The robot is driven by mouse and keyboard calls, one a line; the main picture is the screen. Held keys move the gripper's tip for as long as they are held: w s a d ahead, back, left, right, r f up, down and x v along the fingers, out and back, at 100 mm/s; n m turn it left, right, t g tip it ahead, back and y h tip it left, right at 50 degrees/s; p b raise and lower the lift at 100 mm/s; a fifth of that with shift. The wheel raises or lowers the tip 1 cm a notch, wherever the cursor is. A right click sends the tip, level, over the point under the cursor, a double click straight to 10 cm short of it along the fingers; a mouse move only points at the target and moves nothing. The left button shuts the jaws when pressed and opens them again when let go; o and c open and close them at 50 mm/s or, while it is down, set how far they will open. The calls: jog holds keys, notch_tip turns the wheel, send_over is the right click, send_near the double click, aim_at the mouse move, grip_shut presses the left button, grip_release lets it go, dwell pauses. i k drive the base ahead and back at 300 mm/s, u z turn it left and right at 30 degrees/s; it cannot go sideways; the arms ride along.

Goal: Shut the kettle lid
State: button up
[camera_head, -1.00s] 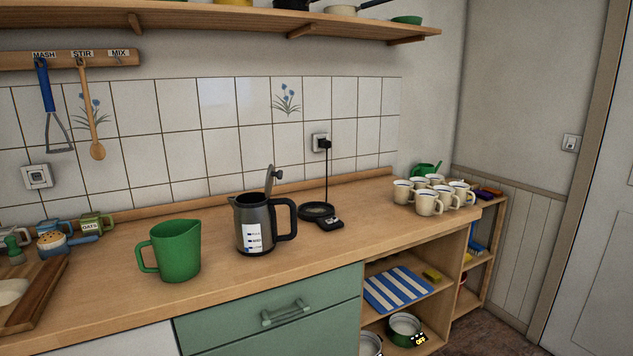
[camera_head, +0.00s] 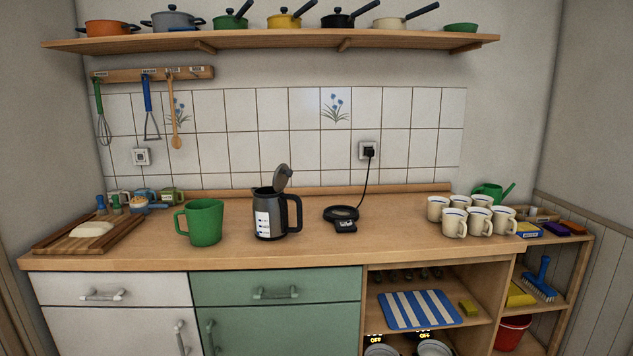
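The dark grey kettle (camera_head: 271,222) stands upright on the wooden counter near its middle. Its lid (camera_head: 283,178) is open, raised and tilted up above the rim on the handle side. The black handle (camera_head: 297,213) points right, and a white gauge strip shows on the front left of the body. The kettle is off its black power base (camera_head: 341,216), which sits to its right with a cord up to the wall socket. My gripper is not in view.
A green jug (camera_head: 204,222) stands close left of the kettle. Several cream mugs (camera_head: 479,221) group at the right end. A cutting board with dough (camera_head: 93,230) lies far left. A shelf with pans (camera_head: 290,42) hangs above. The counter front is clear.

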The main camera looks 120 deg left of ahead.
aim_at(282, 175)
jog(key=u, duration=0.1)
jog(key=i, duration=0.65)
jog(key=u, duration=3.9)
jog(key=i, duration=1.1)
jog(key=z, duration=0.35)
